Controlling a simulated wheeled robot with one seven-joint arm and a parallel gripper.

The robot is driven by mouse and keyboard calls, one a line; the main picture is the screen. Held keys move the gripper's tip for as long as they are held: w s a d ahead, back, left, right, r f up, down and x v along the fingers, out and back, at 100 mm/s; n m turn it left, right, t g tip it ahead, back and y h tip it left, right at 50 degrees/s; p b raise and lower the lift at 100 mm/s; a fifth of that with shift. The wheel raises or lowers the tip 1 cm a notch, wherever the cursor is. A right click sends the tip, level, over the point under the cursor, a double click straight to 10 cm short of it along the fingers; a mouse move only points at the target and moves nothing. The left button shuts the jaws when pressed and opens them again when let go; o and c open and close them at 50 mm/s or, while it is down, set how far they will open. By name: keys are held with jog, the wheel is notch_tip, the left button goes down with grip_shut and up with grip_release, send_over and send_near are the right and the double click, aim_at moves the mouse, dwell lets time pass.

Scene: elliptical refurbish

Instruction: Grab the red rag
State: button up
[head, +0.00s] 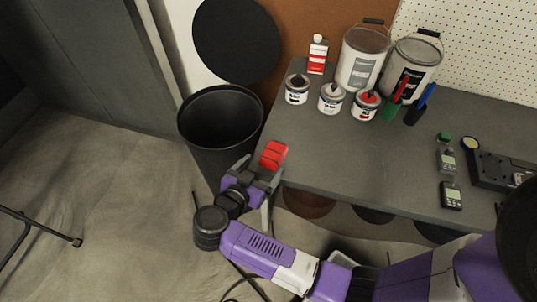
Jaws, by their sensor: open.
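The red rag (274,154) is a small folded red block lying on the grey workbench (318,165), near its left front corner. My gripper (262,173) is at the bench corner, just in front of the rag on its near side. Its fingers are spread apart and point toward the rag. The rag shows beyond the fingers. I cannot tell whether either finger touches it.
A black bin (221,117) with its lid raised stands left of the bench, close to my gripper. Several small paint cans (331,98), two large buckets (363,58) and a red-white bottle (318,54) stand toward the back. Handheld meters (452,195) lie right. The bench middle is clear.

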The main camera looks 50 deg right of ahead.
aim_at(272, 154)
jog(key=shift+w+x, duration=0.2)
jog(key=shift+x, duration=3.7)
jog(key=shift+r, duration=0.1)
jog(key=c, duration=1.4)
jog(key=shift+c, duration=0.2)
